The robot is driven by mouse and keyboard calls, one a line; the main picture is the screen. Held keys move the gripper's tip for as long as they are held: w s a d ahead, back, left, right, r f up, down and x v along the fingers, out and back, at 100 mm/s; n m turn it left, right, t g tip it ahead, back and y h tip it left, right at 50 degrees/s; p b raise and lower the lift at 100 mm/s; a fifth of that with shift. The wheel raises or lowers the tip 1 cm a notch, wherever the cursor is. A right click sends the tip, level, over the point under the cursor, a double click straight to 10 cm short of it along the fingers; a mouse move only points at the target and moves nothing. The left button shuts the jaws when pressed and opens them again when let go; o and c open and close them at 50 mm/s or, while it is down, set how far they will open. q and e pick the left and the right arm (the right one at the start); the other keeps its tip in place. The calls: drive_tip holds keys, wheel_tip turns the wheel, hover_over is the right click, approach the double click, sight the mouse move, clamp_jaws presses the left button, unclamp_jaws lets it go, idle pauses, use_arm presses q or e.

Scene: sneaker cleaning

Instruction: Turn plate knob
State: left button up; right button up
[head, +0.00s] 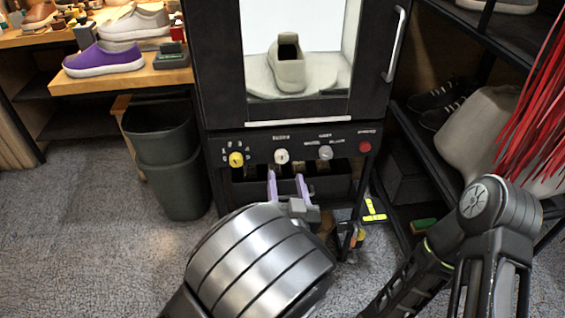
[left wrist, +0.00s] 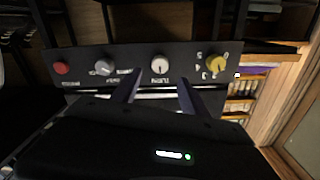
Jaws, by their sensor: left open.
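The cleaning cabinet's dark control panel (head: 303,146) carries a yellow knob (head: 236,159), a white knob (head: 281,156), a grey knob (head: 325,152) and a red button (head: 365,147). Their labels are too small to read surely, so I cannot tell which is the plate knob. My left gripper (head: 287,180) is open and empty just below the white knob in the head view. In the left wrist view its fingertips (left wrist: 159,82) point at the panel, with the white knob (left wrist: 159,65) between their lines. I see no contact. My right gripper is out of view.
A pale shoe (head: 288,66) stands on a round plate behind the cabinet's glass. A dark bin (head: 167,160) stands left of the cabinet, below a wooden shelf with a purple shoe (head: 104,60). A shoe rack and red strands (head: 540,110) are at the right.

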sight(282, 159)
use_arm(q)
drive_tip(key=w, duration=0.2)
drive_tip(key=w+a+b, duration=0.1)
drive_tip(key=w, duration=0.4)
drive_tip(key=shift+w+a, duration=0.2)
drive_tip(key=shift+w, duration=0.1)
drive_tip(key=shift+c, duration=0.4)
clamp_jaws()
